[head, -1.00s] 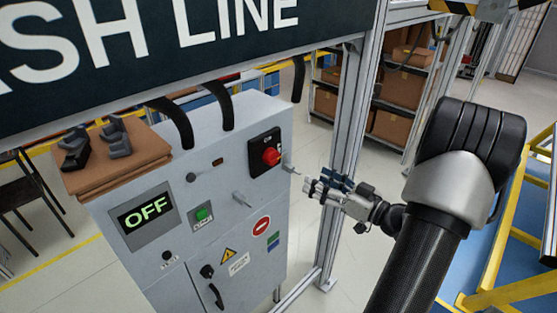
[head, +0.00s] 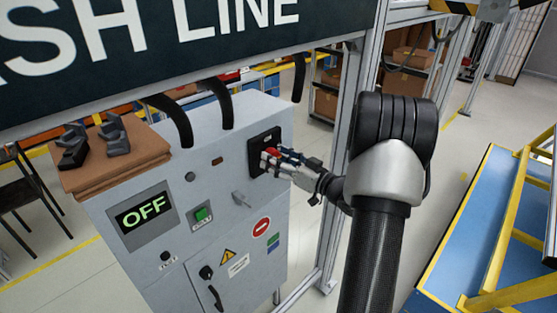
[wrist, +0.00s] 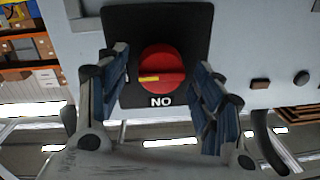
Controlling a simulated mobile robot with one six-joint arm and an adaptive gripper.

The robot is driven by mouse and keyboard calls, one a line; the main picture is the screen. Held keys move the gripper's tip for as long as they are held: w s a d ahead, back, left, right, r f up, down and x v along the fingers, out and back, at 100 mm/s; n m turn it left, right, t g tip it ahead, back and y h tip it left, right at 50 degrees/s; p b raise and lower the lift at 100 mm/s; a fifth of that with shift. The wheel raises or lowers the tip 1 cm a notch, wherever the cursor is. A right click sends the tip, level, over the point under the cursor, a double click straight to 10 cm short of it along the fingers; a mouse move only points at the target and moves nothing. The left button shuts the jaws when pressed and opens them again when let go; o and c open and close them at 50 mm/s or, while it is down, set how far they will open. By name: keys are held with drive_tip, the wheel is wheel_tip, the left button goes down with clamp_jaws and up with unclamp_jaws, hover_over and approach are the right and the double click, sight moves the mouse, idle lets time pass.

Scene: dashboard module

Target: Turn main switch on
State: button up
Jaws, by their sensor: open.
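The main switch is a red rotary knob (wrist: 162,72) on a black square plate (wrist: 157,22), on the front of the grey cabinet. A yellow mark shows on the knob's bar, which lies roughly level in the wrist view. An upside-down ON label (wrist: 161,101) is on the plate. My gripper (wrist: 160,68) is open, with one blue-padded finger on each side of the knob; contact cannot be told. In the head view my gripper (head: 279,158) is at the plate and partly hides the red knob. The cabinet display (head: 145,211) reads OFF.
A green button (head: 202,215), a small lever (head: 241,199) and a black door handle (head: 214,294) are on the same grey cabinet (head: 250,120). A metal post (head: 330,215) stands just right of the cabinet.

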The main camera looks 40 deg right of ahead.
drive_tip(key=shift+c, duration=0.2)
drive_tip(key=c, duration=1)
drive_tip(key=shift+c, duration=0.2)
drive_tip(key=shift+n+b, duration=0.35)
drive_tip(key=shift+n, duration=0.05)
drive_tip(key=shift+a+n+g+h+b, duration=0.15)
drive_tip(key=shift+n+h+b, duration=0.15)
drive_tip(key=shift+n+b, duration=3.5)
drive_tip(key=shift+a+n+g+h+b, duration=0.15)
drive_tip(key=shift+n+h+b, duration=0.15)
drive_tip(key=shift+n+b, duration=3.5)
drive_tip(key=shift+n+p, duration=0.45)
drive_tip(key=shift+n, duration=0.35)
